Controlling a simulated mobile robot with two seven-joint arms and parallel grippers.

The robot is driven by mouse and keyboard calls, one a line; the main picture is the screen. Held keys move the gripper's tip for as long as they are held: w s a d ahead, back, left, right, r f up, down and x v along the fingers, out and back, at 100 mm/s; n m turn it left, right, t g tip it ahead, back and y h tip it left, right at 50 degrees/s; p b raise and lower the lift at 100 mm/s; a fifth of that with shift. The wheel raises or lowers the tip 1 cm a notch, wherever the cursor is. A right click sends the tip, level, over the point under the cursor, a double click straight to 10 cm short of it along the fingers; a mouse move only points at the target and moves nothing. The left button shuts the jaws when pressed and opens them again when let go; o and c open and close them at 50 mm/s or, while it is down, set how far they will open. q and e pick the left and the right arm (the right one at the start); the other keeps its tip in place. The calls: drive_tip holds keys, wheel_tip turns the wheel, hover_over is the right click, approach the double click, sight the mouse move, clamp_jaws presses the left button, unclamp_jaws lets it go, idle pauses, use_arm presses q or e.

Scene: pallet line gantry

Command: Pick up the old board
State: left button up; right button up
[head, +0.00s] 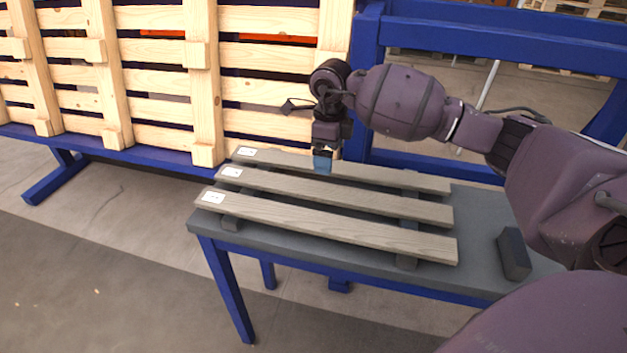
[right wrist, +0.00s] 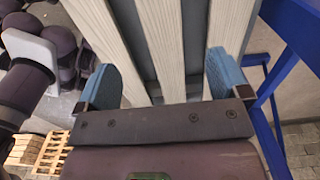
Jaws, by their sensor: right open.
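Three weathered grey boards lie side by side on the grey-topped table: a near board (head: 330,226), a middle board (head: 340,193) and a far board (head: 400,178). Each has a white label at its left end; I cannot tell which is the old board. In the head view my right gripper (head: 322,163) points down over the far board, covering part of it. In the right wrist view the right gripper (right wrist: 166,80) is open, its two blue pads wide apart, with the boards running away between them and nothing held. My left gripper is not in view.
The boards rest on dark crosspieces on the table (head: 275,238), which has blue legs. A dark block (head: 513,253) stands at the table's right end. A wooden pallet (head: 205,80) leans on a blue frame (head: 365,45) behind. The floor at the left is clear.

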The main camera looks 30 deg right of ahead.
hover_over(327, 191)
wheel_tip(327, 191, down, 5)
drive_tip(key=shift+w+f+b, duration=0.1)
drive_tip(key=shift+b, duration=0.3)
drive_tip(key=shift+f, duration=0.65)
wheel_tip(327, 191, down, 4)
drive_tip(key=shift+f+b, duration=0.2)
drive_tip(key=shift+b, duration=0.25)
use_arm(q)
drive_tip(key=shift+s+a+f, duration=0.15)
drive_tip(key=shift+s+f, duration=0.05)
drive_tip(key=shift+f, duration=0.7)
use_arm(e)
drive_tip(key=shift+r, duration=0.1)
drive_tip(key=c, duration=1.2)
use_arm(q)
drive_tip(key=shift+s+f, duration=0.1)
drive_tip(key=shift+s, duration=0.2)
use_arm(e)
drive_tip(key=shift+o, duration=0.2)
drive_tip(key=shift+r, duration=0.15)
